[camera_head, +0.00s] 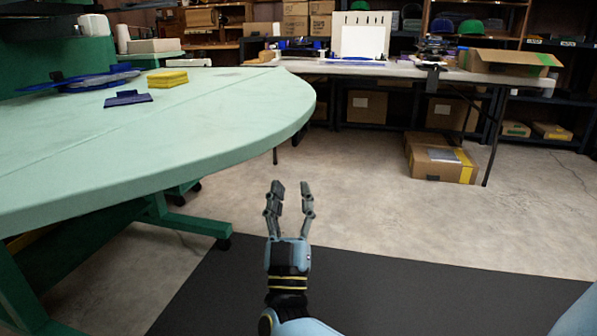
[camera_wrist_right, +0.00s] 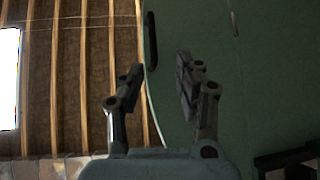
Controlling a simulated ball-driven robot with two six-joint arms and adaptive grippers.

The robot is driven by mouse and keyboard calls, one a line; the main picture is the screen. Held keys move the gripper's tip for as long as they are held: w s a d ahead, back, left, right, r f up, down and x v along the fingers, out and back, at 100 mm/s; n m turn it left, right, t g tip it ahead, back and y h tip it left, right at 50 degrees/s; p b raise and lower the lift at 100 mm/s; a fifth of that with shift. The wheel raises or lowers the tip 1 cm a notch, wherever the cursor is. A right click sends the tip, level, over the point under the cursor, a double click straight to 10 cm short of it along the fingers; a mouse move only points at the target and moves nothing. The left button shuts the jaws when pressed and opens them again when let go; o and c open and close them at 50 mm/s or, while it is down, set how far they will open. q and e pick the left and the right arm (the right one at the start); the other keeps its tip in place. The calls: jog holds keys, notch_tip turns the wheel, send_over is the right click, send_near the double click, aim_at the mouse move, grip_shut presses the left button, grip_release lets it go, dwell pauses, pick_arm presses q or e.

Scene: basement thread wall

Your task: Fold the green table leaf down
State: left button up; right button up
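The green table leaf (camera_head: 215,125) is the rounded near part of the pale green tabletop at the left in the head view. It lies level with the rest of the top, with a thin seam behind it. My right gripper (camera_head: 291,190) is open and empty, beside and below the leaf's curved edge, over the floor. In the right wrist view, which looks upward, the leaf's dark green underside (camera_wrist_right: 255,85) fills the right. The right gripper (camera_wrist_right: 159,70) shows there with its fingers apart, overlapping the leaf's edge in the picture; contact cannot be told. My left gripper is out of view.
A yellow sponge-like block (camera_head: 167,78) and a dark blue piece (camera_head: 128,98) lie on the tabletop. Green table legs (camera_head: 185,222) stand below. A long work table (camera_head: 400,70) and cardboard boxes (camera_head: 440,162) are at the back. The floor to the right is clear.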

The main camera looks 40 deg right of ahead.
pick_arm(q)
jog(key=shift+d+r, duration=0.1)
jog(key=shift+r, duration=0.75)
pick_arm(e)
jog(key=w+d+r, duration=0.1)
jog(key=r, duration=0.2)
jog(key=w+d+r+m+h, duration=0.1)
jog(key=w+d+r, duration=0.1)
jog(key=w+d+r+g+h, duration=0.1)
jog(key=w+d+r, duration=0.1)
jog(key=r, duration=0.1)
jog(key=shift+w+d+r+m, duration=0.1)
jog(key=shift+d+r+m, duration=0.1)
jog(key=shift+r+m, duration=0.1)
jog(key=c, duration=0.6)
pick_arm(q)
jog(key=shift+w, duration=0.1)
pick_arm(e)
grip_shut()
